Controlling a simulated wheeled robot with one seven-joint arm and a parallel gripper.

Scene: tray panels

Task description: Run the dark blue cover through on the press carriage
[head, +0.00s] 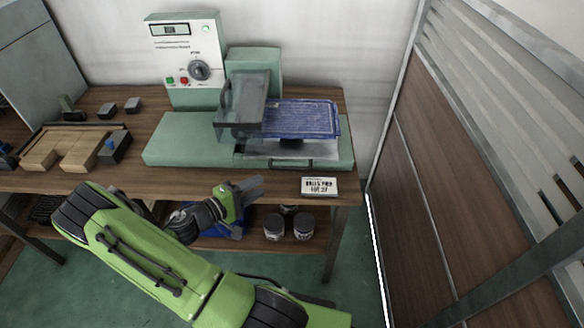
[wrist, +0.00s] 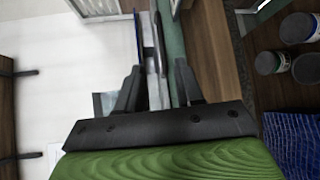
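The dark blue cover (head: 300,119) lies flat on the press carriage (head: 262,148), at the right side of the green press (head: 180,140). A dark handle bar (head: 292,163) runs along the carriage's front edge. A grey see-through guard (head: 240,105) stands at the cover's left edge. My gripper (head: 252,188) is in front of the bench edge, left of and nearer than the handle. In the wrist view its two dark fingers (wrist: 156,88) are apart. Grey carriage parts show beyond and between them; I cannot tell whether they touch.
A control box (head: 185,60) with a knob and lit green lamp stands behind. A label card (head: 319,186) is on the bench's front edge. Jars (head: 303,226) and a blue textured item (wrist: 290,140) are on the lower shelf. A wooden tray panel (head: 80,148) lies left; a wall closes the right.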

